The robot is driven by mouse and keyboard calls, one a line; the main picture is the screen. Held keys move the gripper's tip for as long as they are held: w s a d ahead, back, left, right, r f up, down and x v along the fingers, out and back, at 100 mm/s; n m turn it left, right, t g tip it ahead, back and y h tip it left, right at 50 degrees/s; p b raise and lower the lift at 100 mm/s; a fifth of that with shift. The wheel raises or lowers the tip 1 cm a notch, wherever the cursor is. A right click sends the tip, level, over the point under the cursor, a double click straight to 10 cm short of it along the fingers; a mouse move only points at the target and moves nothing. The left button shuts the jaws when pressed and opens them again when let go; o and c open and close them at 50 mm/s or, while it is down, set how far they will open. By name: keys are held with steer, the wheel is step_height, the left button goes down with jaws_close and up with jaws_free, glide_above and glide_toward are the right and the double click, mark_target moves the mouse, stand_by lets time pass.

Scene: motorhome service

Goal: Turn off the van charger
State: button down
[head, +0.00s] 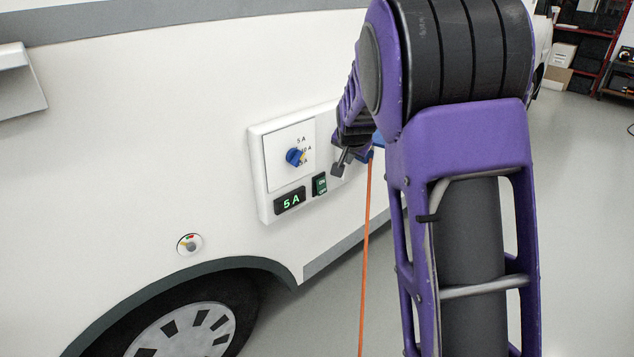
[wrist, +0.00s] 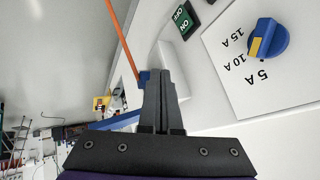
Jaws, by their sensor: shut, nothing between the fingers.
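The van charger is a white box (head: 266,213) on the van's side. Its small display (head: 290,201) reads 5 A in green. A green ON/OFF rocker switch (head: 320,185) sits right of the display; it also shows at the top of the wrist view (wrist: 186,18). Which side is pressed I cannot tell. A blue dial (head: 294,157) with a yellow mark is above the display, and right in the wrist view (wrist: 270,38). My gripper (head: 338,170) is shut and empty, just right of the switch and apart from it in the picture; the wrist view shows its fingers together (wrist: 161,78).
An orange cable (head: 366,250) hangs from a blue connector (head: 378,144) right of the charger, close behind my gripper. Open grey floor (head: 580,230) lies right.

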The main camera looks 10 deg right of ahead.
steer(key=f, duration=0.1)
steer(key=s+a+f+m+g, duration=0.1)
steer(key=f, duration=0.1)
steer(key=s+a+f+m, duration=0.1)
steer(key=shift+s+a+f+g+y, duration=0.2)
steer(key=shift+f+g+y, duration=0.1)
steer(key=shift+y, duration=0.1)
steer(key=shift+w, duration=0.1)
glide_toward(326, 188)
step_height(326, 188, down, 5)
steer(key=s+d, duration=0.1)
steer(key=d, duration=0.1)
steer(key=w+a, duration=0.2)
steer(key=w, duration=0.1)
steer(key=shift+w+a+f+b, duration=0.1)
steer(key=shift+a+f+b, duration=0.1)
steer(key=shift+f+b, duration=0.15)
